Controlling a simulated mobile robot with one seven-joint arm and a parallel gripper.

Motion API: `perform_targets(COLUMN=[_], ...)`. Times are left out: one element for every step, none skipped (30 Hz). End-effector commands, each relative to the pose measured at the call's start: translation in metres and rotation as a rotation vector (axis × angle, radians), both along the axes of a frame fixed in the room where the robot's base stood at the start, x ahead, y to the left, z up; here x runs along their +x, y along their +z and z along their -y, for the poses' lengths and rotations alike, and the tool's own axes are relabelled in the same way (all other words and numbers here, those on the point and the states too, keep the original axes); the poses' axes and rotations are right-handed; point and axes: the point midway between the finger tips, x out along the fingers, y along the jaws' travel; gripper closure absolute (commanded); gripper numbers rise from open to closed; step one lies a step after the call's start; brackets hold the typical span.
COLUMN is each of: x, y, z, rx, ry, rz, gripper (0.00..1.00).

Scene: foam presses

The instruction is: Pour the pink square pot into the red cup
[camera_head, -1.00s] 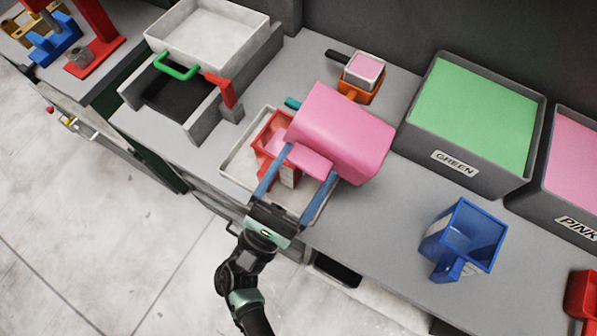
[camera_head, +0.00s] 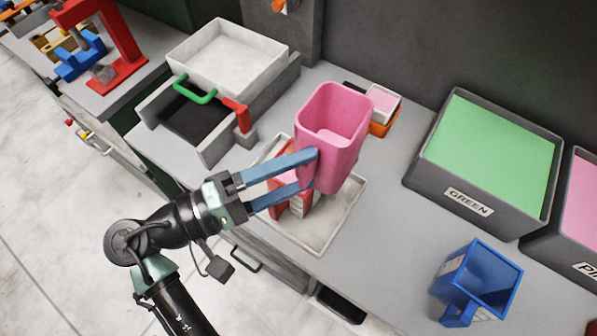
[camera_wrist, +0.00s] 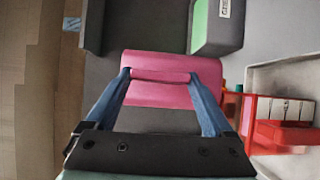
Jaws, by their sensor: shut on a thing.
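The pink square pot (camera_head: 337,150) is upright, its open mouth facing up, with some lighter pink at its bottom. My gripper (camera_head: 307,171) is shut on its near left side and holds it above the white tray (camera_head: 343,205). In the wrist view the pot (camera_wrist: 172,82) sits between my fingertips, and the red cup (camera_wrist: 265,138), with a pale marked panel, is to the right.
A green bin (camera_head: 480,190) and a pink bin (camera_head: 583,205) stand to the right. A blue container (camera_head: 480,280) is at the front right. A small orange holder with a pink-filled box (camera_head: 384,103) is behind the pot. A grey press (camera_head: 215,110) stands left.

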Motion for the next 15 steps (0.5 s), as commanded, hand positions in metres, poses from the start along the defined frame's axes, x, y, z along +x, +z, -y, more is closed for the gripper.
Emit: perform_targets(x=[0.0, 0.0, 0.0, 0.0, 0.0, 0.0, 0.0, 0.0, 0.0, 0.0, 0.0, 0.0, 0.0, 0.0, 0.0], y=[0.0, 0.0, 0.0, 0.0, 0.001, 0.002, 0.003, 0.005, 0.008, 0.01, 0.013, 0.017, 0.02, 0.023, 0.027], z=[0.0, 0.0, 0.0, 0.0, 0.0, 0.0, 0.0, 0.0, 0.0, 0.0, 0.0, 0.0, 0.0, 0.0, 0.0], rx=[-0.001, -0.002, -0.002, -0.002, -0.002, -0.003, -0.003, -0.003, -0.003, -0.004, -0.004, -0.004, -0.004, -0.004, -0.004], ry=[0.0, 0.0, 0.0, 0.0, 0.0, 0.0, 0.0, 0.0, 0.0, 0.0, 0.0, 0.0, 0.0, 0.0, 0.0], rz=[0.001, 0.001, 0.001, 0.001, 0.0, 0.0, 0.0, 0.0, 0.0, -0.001, -0.001, -0.001, -0.001, -0.001, -0.001], gripper=[0.76, 0.76, 0.76, 0.76, 0.76, 0.76, 0.76, 0.76, 0.76, 0.76, 0.76, 0.76, 0.76, 0.76, 0.76])
